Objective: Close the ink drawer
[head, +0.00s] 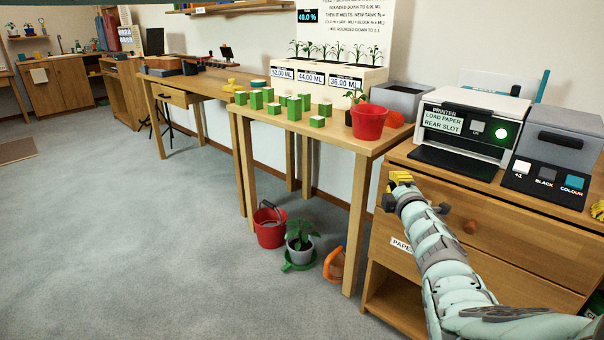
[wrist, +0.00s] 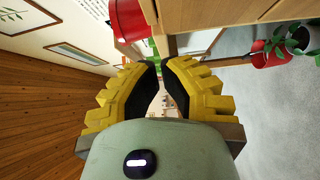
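No label reading "ink" shows. A grey unit (head: 562,130) with a dark handle stands right of the printer. A dark panel (head: 541,184) marked +1, BLACK and COLOUR sticks out at its front; I cannot tell whether it is the ink drawer. Below is a wooden cabinet (head: 500,205) with a round-knobbed drawer front and a partly hidden label starting "PAPE". My gripper (head: 400,178) is in front of the cabinet's left end, below and left of the printer, touching nothing that I can see. In the wrist view its yellow fingers (wrist: 162,64) are apart, with nothing between them.
The printer (head: 465,125) sits on the cabinet. Left of it, a table (head: 345,140) holds green blocks (head: 294,108) and a red pot (head: 369,121). A red bucket (head: 270,227), a potted plant (head: 299,240) and an orange object (head: 335,266) are on the floor. The floor at left is clear.

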